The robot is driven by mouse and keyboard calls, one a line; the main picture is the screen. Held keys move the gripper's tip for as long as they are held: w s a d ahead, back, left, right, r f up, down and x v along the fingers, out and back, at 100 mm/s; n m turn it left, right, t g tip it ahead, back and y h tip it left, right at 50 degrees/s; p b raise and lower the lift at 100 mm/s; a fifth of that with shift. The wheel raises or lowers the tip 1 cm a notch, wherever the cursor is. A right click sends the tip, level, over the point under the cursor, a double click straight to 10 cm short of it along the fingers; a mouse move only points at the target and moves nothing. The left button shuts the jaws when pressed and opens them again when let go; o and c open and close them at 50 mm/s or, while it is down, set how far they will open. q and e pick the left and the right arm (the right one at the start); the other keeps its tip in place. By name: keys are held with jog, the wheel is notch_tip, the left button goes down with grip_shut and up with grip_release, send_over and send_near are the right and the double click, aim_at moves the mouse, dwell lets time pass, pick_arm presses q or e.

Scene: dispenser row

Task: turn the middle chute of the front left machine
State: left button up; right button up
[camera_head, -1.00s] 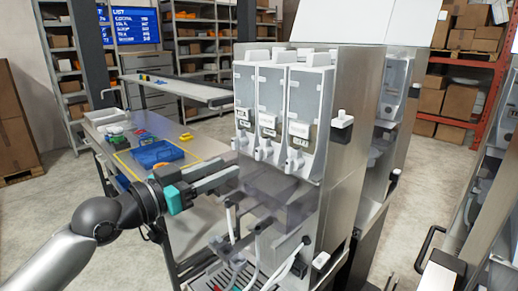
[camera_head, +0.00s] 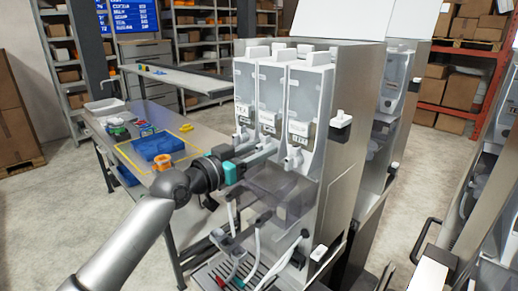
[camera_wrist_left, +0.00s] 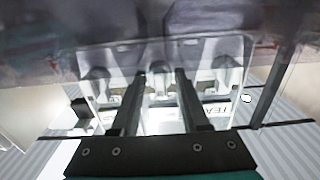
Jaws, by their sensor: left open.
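The front left machine (camera_head: 347,165) is a steel dispenser with three tall clear canisters, each with a pale grey chute low on its front. My left gripper (camera_head: 271,149) is open in front of the middle canister (camera_head: 270,95), its fingers pointing at the middle chute and partly hiding it. In the left wrist view the middle chute (camera_wrist_left: 160,82) shows between the two open fingertips, with no clear grip on it. The left chute (camera_head: 241,139) and right chute (camera_head: 292,159) are on either side. My right gripper is out of view.
Below the chutes are a smoky clear cover (camera_head: 283,190) and a drip tray (camera_head: 222,279) with thin levers or spouts above. A table with a blue bin (camera_head: 158,147) stands at left. More machines stand at right.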

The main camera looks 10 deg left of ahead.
pick_arm(q)
grip_shut()
dwell(0.5)
